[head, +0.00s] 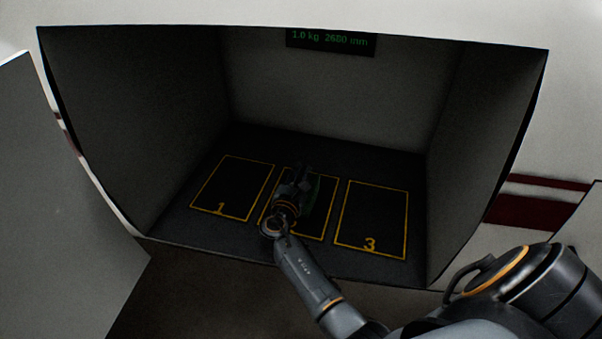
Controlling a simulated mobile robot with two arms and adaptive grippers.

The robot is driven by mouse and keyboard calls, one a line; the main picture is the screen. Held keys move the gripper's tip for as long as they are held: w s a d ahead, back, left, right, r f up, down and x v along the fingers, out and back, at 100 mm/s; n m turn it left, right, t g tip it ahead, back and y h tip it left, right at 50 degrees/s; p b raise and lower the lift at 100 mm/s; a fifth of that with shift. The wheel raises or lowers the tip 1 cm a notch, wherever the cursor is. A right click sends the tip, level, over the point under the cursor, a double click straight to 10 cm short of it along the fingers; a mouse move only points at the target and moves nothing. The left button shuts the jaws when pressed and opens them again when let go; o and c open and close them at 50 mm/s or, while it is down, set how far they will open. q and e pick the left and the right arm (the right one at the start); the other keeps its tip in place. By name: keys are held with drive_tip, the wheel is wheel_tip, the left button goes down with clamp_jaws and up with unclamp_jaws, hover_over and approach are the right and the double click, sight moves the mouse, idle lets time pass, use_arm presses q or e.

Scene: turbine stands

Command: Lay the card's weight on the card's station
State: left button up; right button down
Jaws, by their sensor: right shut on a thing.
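The card (331,40) is a dark panel on the bay's back wall, with green text reading "1.0 kg 2680 mm". Three yellow-outlined stations lie on the bay floor: station 1 (228,186) at left, station 2 (322,222) in the middle and station 3 (373,215) at right. My right gripper (301,178) reaches in over station 2 and is shut on a dark green weight (312,194). The gripper hides most of the weight and of station 2. I cannot tell whether the weight touches the floor. My left gripper is not in view.
The bay has dark side walls (140,130) and a front edge (220,250) below the stations. Stations 1 and 3 look empty. A grey panel (60,200) stands at the left, outside the bay.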

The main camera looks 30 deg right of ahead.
drive_tip(key=c, duration=1.2)
unclamp_jaws()
drive_tip(key=shift+o, duration=0.7)
drive_tip(key=shift+s+f, duration=0.1)
drive_tip(key=shift+f, duration=0.2)
drive_tip(key=shift+r, duration=0.1)
drive_tip(key=shift+a, duration=0.15)
drive_tip(key=shift+p+v, duration=0.35)
drive_tip(key=shift+v, duration=0.7)
drive_tip(key=p+v, duration=0.1)
drive_tip(key=v, duration=0.3)
drive_tip(key=shift+s+a+r, duration=0.1)
drive_tip(key=shift+s+a, duration=0.1)
drive_tip(key=shift+s, duration=0.05)
